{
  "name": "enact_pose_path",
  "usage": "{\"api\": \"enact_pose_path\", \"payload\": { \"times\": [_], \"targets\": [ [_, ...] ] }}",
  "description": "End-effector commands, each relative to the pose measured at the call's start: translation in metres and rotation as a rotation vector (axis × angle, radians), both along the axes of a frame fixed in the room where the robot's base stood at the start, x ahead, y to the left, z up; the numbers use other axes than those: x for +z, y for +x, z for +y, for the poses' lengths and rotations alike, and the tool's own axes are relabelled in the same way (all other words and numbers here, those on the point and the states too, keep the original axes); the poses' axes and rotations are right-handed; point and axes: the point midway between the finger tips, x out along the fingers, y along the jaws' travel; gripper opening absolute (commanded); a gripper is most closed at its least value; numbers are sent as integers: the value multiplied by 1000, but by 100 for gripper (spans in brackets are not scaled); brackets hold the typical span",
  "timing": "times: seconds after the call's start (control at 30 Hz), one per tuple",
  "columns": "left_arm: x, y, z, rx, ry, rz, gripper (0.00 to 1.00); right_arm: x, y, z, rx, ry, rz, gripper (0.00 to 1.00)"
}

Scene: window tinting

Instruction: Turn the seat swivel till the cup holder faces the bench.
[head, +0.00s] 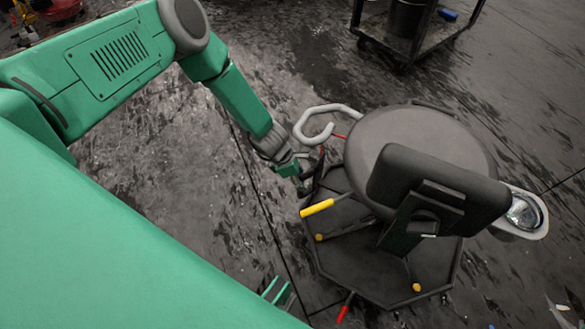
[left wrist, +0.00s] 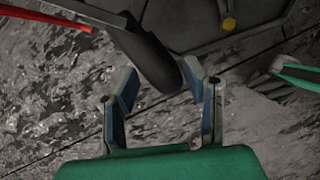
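The seat (head: 415,145) is a round dark cushion with a backrest (head: 435,188) over a dark angular base (head: 345,245). The cup holder (head: 530,233), with a shiny cup-like piece in it, sticks out at the right. A grey hooked bar (head: 325,125) is at the seat's left. My left gripper (head: 304,183) is beside the seat's left edge, near a yellow-gripped lever (head: 317,207). In the left wrist view my left gripper's fingers (left wrist: 158,80) are apart, with a dark rounded end (left wrist: 150,58) at their gap; contact is unclear. I cannot identify the bench for sure.
A dark metal stand (head: 400,43) with a black bucket (head: 407,17) is at the top. A red-handled lever (head: 345,307) juts from the base's front. A small green part (head: 278,291), perhaps my right gripper, shows low centre.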

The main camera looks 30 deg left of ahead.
Motion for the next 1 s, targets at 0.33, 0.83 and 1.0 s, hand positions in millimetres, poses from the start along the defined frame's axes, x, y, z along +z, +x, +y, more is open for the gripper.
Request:
{"api": "enact_pose_path", "payload": {
  "times": [0.33, 0.83, 1.0],
  "targets": [
    [62, -14, 24, 1, 0, 0, 39, 0, 0, 0, 1, 0, 0, 100],
    [74, -19, 28, -1, 0, 2, 22, 0, 2, 0, 0, 0, 2, 100],
    [72, -42, 15, -144, 34, 3, 0, 7, 2, 0, 0, 0, 2, 100]
  ]
}}
